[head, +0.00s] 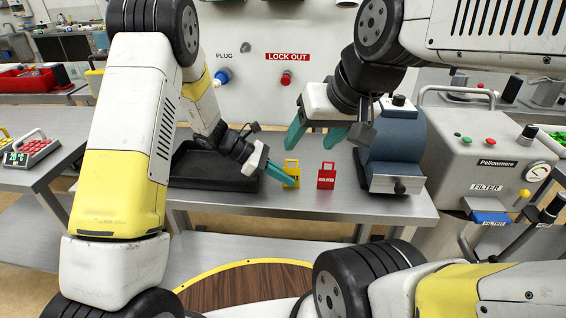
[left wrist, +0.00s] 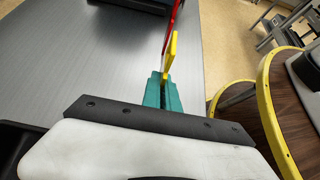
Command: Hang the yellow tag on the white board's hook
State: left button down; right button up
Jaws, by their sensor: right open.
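The yellow tag (head: 291,168) is upright near the front of the grey bench, just left of a red tag. My left gripper (head: 279,173) reaches it from the left, its teal fingers close together on the tag's lower part. In the left wrist view the yellow tag (left wrist: 170,55) stands edge-on between the fingertips (left wrist: 164,80). I cannot tell whether it touches the bench. My right gripper (head: 320,136) is open and empty, above and behind the tags.
The red tag (head: 326,176) stands close to the right of the yellow one. A black tray (head: 205,172) lies behind my left wrist. A blue-grey machine (head: 396,150) stands at right. The board carries a blue plug (head: 222,76) and a red knob (head: 286,78).

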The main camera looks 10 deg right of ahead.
dwell(0.4)
pick_arm(q)
jog(key=shift+r, duration=3.5)
